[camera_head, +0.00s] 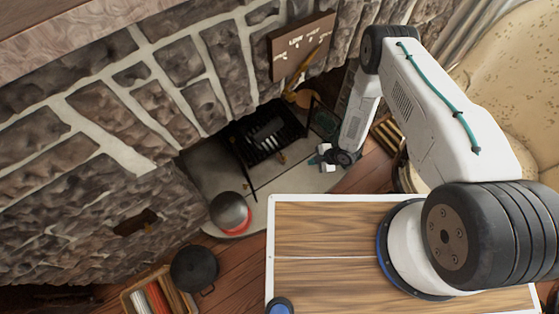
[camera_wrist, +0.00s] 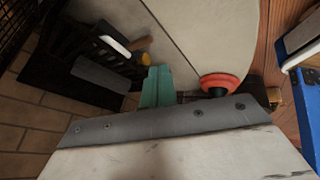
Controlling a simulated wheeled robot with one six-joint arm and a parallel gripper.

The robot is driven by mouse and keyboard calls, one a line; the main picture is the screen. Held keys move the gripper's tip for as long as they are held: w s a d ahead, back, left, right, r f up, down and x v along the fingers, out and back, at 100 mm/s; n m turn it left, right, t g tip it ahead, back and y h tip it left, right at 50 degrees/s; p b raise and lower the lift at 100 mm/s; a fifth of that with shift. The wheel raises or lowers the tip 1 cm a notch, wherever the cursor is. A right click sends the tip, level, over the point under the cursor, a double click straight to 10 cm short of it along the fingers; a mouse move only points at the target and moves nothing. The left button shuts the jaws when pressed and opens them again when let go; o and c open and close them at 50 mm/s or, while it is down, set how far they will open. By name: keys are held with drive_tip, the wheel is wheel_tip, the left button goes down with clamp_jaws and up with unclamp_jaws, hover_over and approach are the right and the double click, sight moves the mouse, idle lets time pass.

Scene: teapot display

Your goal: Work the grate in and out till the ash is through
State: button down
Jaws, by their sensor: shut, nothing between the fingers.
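The black grate (camera_head: 262,128) sits in the fireplace opening, with pale bars across its middle. In the wrist view the black grate (camera_wrist: 90,62) shows at upper left with a whitish strip across it. A small brass-coloured knob (camera_head: 282,158) is at its front; a yellow knob with a brown stem (camera_wrist: 146,60) shows in the wrist view, probably the same part. My gripper (camera_head: 324,158) is to the right of the grate, apart from the knob. Its teal fingers (camera_wrist: 157,86) are together and empty. I cannot make out the ash.
A grey hearth slab (camera_head: 212,180) lies before the fireplace. A dark rod (camera_head: 242,170) leans by the grate's left. A brown sign (camera_head: 302,45) and brass-coloured tool (camera_head: 305,72) are on the stone wall.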

drive_tip(key=w+a+f+n, duration=0.3)
drive_tip(key=w+a+f, duration=0.1)
drive_tip(key=a+f, duration=0.3)
drive_tip(key=shift+a+f+y, duration=0.35)
drive_tip(key=shift+a+y, duration=0.05)
drive_tip(key=shift+a, duration=0.75)
